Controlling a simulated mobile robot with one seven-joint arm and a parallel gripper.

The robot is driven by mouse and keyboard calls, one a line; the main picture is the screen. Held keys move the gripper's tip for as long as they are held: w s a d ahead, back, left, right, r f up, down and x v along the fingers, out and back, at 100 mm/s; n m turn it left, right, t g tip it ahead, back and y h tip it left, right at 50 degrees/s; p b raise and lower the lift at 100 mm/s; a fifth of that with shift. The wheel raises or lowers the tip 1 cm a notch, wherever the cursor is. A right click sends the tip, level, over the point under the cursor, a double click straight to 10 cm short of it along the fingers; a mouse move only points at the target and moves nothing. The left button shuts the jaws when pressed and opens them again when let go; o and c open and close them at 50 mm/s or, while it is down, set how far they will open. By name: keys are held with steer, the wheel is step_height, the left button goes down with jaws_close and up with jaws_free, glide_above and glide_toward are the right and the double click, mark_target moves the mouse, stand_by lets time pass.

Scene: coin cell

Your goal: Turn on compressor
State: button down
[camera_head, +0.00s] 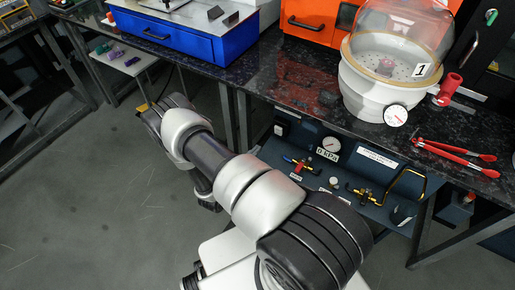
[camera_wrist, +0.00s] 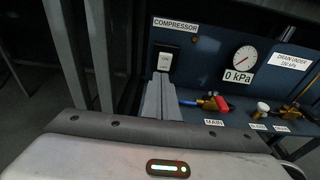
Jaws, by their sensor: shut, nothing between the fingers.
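The compressor switch (camera_wrist: 165,62) is a white rocker in a dark frame under a "COMPRESSOR" label (camera_wrist: 176,25) on the blue panel (camera_wrist: 205,58). It also shows in the head view (camera_head: 281,128), at the panel's left end below the table. My gripper (camera_wrist: 160,80) is shut and empty, its grey fingers pointing at the panel. In the wrist view the fingertips appear just below the switch, and I cannot tell whether they touch it. The gauge (camera_wrist: 244,60) above "0 kPa" also shows in the head view (camera_head: 328,149). My fingers cannot be made out in the head view.
A red-handled main valve (camera_wrist: 214,103) and a white knob (camera_wrist: 262,107) sit right of my fingers. A grey table leg (camera_wrist: 98,55) stands to the left. Above, the dark tabletop (camera_head: 285,80) holds a domed chamber (camera_head: 375,95) and red-handled tongs (camera_head: 455,152).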

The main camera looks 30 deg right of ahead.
steer(key=b, duration=0.1)
glide_toward(275, 127)
steer(key=f+x, duration=0.1)
steer(key=x, duration=0.4)
steer(key=shift+w+d+r, duration=0.2)
steer(key=shift+w+d, duration=0.1)
steer(key=shift+d, duration=0.2)
steer(key=shift+r, duration=0.1)
steer(key=shift+w+d+r, duration=0.1)
steer(key=shift+w+r, duration=0.05)
steer(key=shift+r, duration=0.1)
steer(key=shift+w+d+g+y+p, duration=0.15)
steer(key=shift+d+g+y+p, duration=0.15)
steer(key=shift+y+p, duration=0.2)
steer(key=shift+a, duration=0.15)
